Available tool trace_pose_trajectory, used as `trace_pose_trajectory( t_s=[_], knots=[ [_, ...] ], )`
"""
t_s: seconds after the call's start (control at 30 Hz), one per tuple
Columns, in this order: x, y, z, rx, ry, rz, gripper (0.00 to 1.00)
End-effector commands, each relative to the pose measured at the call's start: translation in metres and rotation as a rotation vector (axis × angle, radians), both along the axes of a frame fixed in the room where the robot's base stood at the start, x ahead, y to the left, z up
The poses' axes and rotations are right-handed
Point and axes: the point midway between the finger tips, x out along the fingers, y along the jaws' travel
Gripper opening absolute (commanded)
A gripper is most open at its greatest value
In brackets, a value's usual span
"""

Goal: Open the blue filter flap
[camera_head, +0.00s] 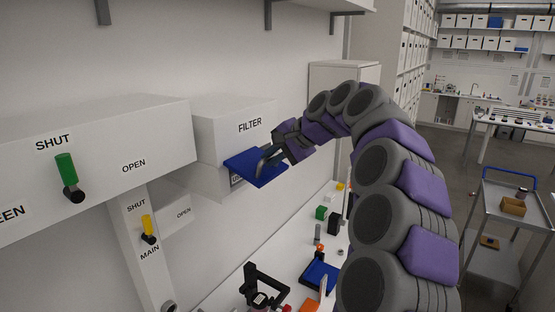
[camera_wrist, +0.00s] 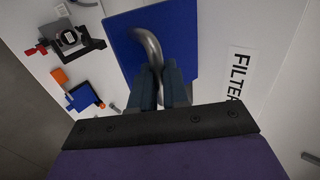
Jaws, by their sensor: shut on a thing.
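The blue filter flap (camera_head: 252,168) is on the white box marked FILTER (camera_head: 235,130). It sticks out from the box front, tilted towards level, and a partly hidden label shows below it. A curved grey metal handle (camera_head: 263,160) stands on the flap. My gripper (camera_head: 273,154) is shut on this handle. In the wrist view the flap (camera_wrist: 188,45) fills the upper middle, and the handle (camera_wrist: 150,48) runs down between the fingers of my gripper (camera_wrist: 161,88). The fingers hide the handle's lower part.
A white box at left carries a green lever (camera_head: 66,168) between SHUT and OPEN labels. A yellow lever (camera_head: 148,227) marked MAIN is below it. A white bench (camera_head: 225,290) holds a black device, a blue tray (camera_head: 320,276) and small blocks. A shelf is overhead.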

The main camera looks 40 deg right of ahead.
Motion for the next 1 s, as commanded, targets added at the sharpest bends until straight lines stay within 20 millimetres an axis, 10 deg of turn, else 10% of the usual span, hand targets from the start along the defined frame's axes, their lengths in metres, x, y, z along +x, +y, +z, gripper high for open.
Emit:
trace_pose_trajectory(
  t_s=[0.7,0.73,1.0],
  knots=[
    [0.0053,0.0043,0.0038,-0.018,0.055,0.007,0.00],
    [0.0053,0.0043,0.0037,-0.018,0.055,0.007,0.17],
    [0.0030,0.0015,0.0043,-0.017,0.053,0.005,0.34]
  ],
)
